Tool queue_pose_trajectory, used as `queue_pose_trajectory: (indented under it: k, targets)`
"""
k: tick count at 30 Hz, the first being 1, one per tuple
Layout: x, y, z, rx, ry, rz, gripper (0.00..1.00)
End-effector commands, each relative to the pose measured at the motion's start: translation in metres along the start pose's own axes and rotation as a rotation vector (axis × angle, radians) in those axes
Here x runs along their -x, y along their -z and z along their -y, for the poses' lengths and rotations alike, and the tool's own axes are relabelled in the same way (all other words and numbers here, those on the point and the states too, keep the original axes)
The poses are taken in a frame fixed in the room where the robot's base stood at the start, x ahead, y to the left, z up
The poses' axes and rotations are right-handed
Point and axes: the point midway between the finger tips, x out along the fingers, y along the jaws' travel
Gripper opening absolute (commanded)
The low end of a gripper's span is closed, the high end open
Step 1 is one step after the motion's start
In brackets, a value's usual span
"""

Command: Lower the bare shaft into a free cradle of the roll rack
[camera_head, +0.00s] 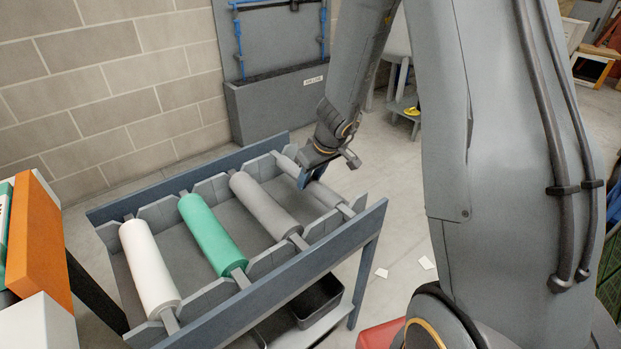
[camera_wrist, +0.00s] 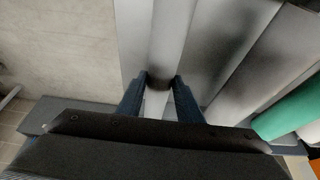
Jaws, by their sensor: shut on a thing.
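The roll rack (camera_head: 373,225) stands in the head view with blue-grey side rails and notched grey cradle bars. A white roll (camera_head: 150,268), a green roll (camera_head: 212,234) and a grey roll (camera_head: 265,204) lie across it from left to right. The bare shaft (camera_head: 324,193), pale grey, lies along the rightmost cradle; I cannot tell whether it rests in the notches or sits just above them. My gripper (camera_head: 305,181) is shut on the shaft. In the wrist view the blue fingers (camera_wrist: 161,82) close around the shaft (camera_wrist: 168,48), hiding part of it.
Black bins (camera_head: 318,300) sit on the shelf under the rack. A grey trough (camera_head: 277,103) stands against the block wall behind. An orange box (camera_head: 40,235) is at the left edge. Floor right of the rack is mostly clear, with small white scraps (camera_head: 427,262).

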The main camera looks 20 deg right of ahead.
Motion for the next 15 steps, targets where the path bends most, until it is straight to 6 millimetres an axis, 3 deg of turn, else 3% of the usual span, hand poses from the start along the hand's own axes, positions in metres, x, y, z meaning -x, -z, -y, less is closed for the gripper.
queue_pose_trajectory:
  k: [8,9,12,15]
  targets:
    - [0.0000,0.0005,-0.0002,0.000,-0.001,-0.001,0.00]
    - [0.0000,0.0005,-0.0002,0.000,-0.001,-0.001,0.34]
    - [0.0000,0.0005,-0.0002,0.000,-0.001,-0.001,0.51]
    - [-0.0001,0.0004,-0.0002,0.000,0.000,-0.001,0.54]
